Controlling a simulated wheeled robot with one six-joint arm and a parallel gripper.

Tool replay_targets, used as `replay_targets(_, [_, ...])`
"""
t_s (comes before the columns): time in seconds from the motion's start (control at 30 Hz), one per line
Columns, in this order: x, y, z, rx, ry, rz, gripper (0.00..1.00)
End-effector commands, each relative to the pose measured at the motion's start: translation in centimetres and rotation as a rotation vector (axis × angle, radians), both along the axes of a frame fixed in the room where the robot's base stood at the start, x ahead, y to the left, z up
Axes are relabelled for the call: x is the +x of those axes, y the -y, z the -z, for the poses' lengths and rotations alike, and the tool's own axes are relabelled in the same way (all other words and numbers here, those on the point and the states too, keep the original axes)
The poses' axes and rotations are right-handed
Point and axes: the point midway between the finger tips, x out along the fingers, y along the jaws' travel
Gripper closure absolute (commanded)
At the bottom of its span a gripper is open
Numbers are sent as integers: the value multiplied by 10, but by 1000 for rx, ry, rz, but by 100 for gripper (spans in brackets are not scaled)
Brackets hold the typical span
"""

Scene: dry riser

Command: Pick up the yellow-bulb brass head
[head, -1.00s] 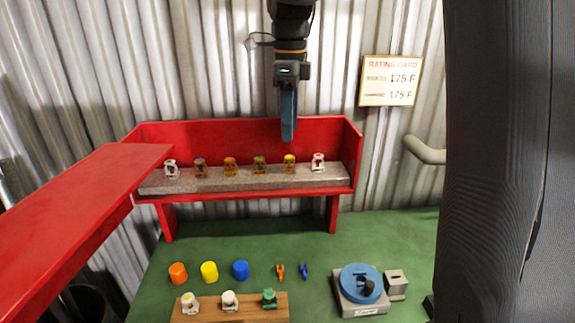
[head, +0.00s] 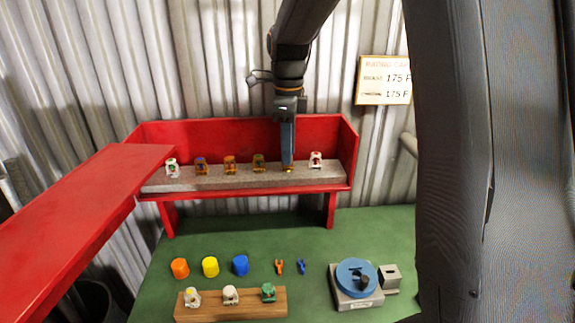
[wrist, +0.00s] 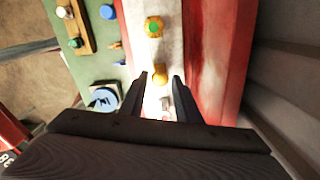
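The yellow-bulb brass head (wrist: 160,72) stands on the grey ledge of the red box. In the head view my gripper hides most of it, and only a bit of brass (head: 288,169) shows below the fingers. My gripper (wrist: 161,80) points down over it. In the wrist view the two fingers are apart, one on each side of the head, and I see no clear contact. My gripper in the head view (head: 288,160) is edge-on, so the gap does not show there.
On the ledge (head: 215,180), a green-bulb brass head (head: 259,163) stands left and a red-bulb white head (head: 316,160) right. More heads stand farther left. The red back wall (head: 215,139) rises behind. Caps, a wooden rack (head: 245,312) and a blue round fixture (head: 357,278) sit on the green table.

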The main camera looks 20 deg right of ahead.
Motion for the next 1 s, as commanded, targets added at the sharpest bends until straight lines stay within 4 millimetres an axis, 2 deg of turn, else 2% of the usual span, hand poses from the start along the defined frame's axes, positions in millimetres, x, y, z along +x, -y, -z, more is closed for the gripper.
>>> replay_targets(0.03, [0,0,0,0,0,0,79])
replay_targets(0.17, [0,0,0,0,0,0,100])
replay_targets(0.57, [0,0,-4,0,1,0,100])
replay_targets(0.87, [0,0,-37,0,4,0,100])
replay_targets(1.0, [-26,-6,-35,0,2,-2,100])
